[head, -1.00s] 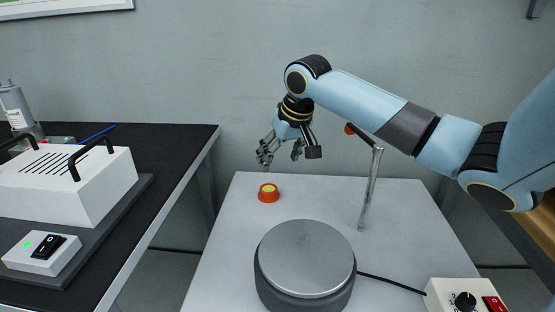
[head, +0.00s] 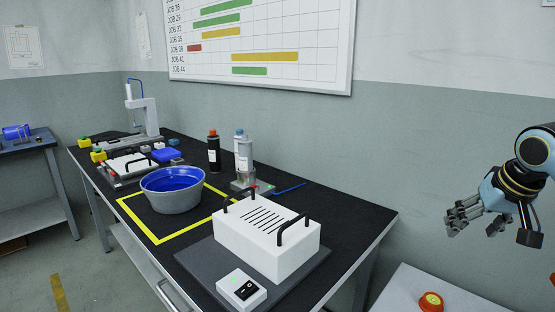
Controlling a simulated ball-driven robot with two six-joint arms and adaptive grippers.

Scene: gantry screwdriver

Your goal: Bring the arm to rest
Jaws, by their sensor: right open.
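My right gripper (head: 476,222) is at the right edge of the head view, on the end of my light blue arm. Its grey fingers are apart and point left and down, with nothing between them. It hangs in the air in front of the wall, above the light grey table (head: 402,290) and clear of it. An orange-red round piece with a yellow-green top (head: 431,301) stands on that table below the gripper. Most of the arm is cut off by the frame. My left gripper is not in view.
A black workbench (head: 350,215) fills the middle. On it are a white box with black handles (head: 265,243), a switch box (head: 241,289), a grey basin with blue inside (head: 173,190) in a yellow outline, and bottles (head: 214,152). A gap separates bench and table.

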